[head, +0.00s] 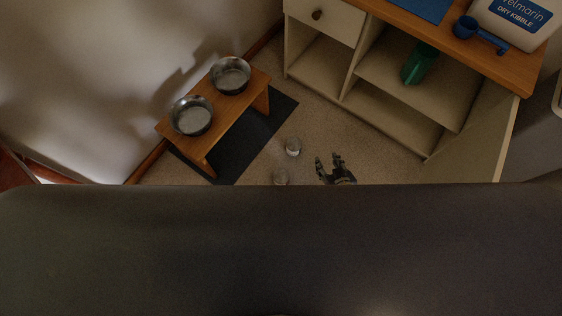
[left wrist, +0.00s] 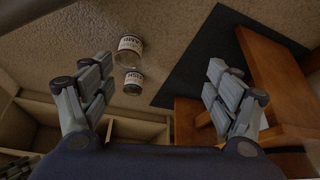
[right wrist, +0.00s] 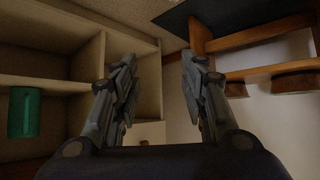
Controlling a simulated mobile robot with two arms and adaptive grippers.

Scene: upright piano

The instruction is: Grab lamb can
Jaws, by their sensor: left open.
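Two small cans stand on the carpet. In the left wrist view, the lamb can (left wrist: 130,48) has a pale label that seems to read LAMB. The other can (left wrist: 133,83) is just below it, its label hard to read. In the head view one can (head: 293,146) stands clear, and another (head: 281,177) is at the edge of my dark body. My left gripper (left wrist: 158,72) is open and empty, with the cans beyond its fingers. It is hidden in the head view. My right gripper (head: 336,168) is right of the cans; in its wrist view its fingers (right wrist: 158,62) are apart and empty.
A wooden stand (head: 240,103) with two metal bowls sits on a black mat (head: 235,155), left of the cans. An open shelf unit (head: 390,118) with a green object (head: 418,63) stands at the right. Carpet lies between them.

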